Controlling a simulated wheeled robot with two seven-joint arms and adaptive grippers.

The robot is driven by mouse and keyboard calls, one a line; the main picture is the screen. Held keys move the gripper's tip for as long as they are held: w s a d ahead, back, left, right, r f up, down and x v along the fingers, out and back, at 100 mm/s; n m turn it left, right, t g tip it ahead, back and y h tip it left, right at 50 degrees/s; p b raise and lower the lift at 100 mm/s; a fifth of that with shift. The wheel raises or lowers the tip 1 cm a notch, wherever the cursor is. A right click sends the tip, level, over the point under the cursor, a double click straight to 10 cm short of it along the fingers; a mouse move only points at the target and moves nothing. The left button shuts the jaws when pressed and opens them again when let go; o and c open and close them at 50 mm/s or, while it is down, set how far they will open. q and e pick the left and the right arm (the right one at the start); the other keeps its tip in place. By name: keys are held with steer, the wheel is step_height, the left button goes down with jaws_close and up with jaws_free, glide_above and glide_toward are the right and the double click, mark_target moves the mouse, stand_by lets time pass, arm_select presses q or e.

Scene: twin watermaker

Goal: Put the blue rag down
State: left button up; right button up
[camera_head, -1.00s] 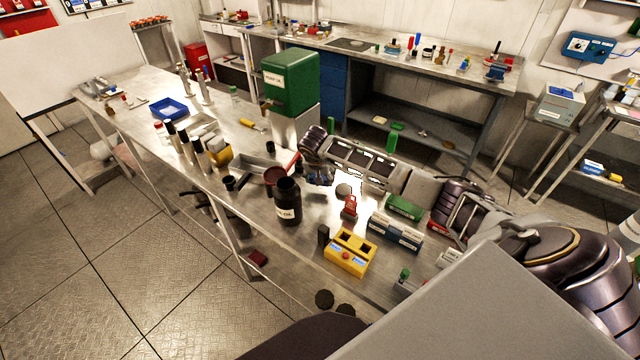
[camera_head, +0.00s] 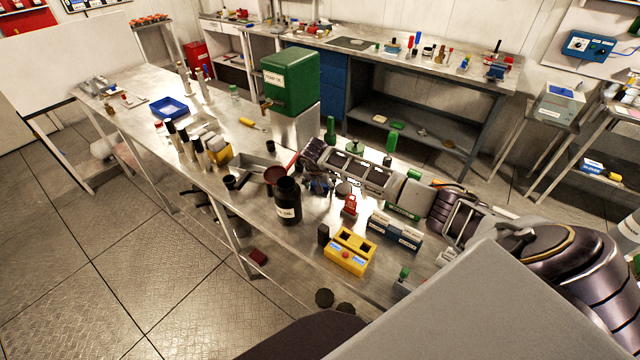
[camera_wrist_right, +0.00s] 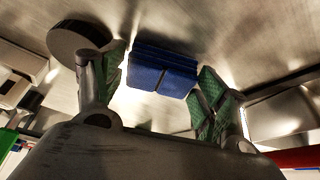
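The blue rag (camera_wrist_right: 160,72) shows in the right wrist view as a folded block with a dark crease, over the bare metal bench top. My right gripper (camera_wrist_right: 163,85) has its green-padded fingers spread, one on each side of the rag, with narrow gaps visible. Whether the rag rests fully on the metal is hard to tell. In the head view my right gripper (camera_head: 318,184) is low over the bench beside the black bottle, with only a small dark-blue patch of the rag visible. My left gripper is not in view.
A black bottle (camera_head: 287,203) and a dark red funnel-like piece (camera_head: 275,175) stand left of the gripper. A round grey disc (camera_wrist_right: 78,38) lies close to the left finger. A red item (camera_head: 349,206), a yellow box (camera_head: 350,252) and blue-grey boxes (camera_head: 395,232) are nearer and right.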

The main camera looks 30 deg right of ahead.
steer(key=shift+o, duration=0.5)
steer(key=shift+r, duration=0.15)
steer(key=shift+r, duration=0.2)
steer(key=b+v, duration=0.2)
steer(key=v, duration=0.9)
steer(key=shift+r, duration=0.3)
steer(key=shift+a, duration=0.1)
steer(key=shift+s, duration=0.1)
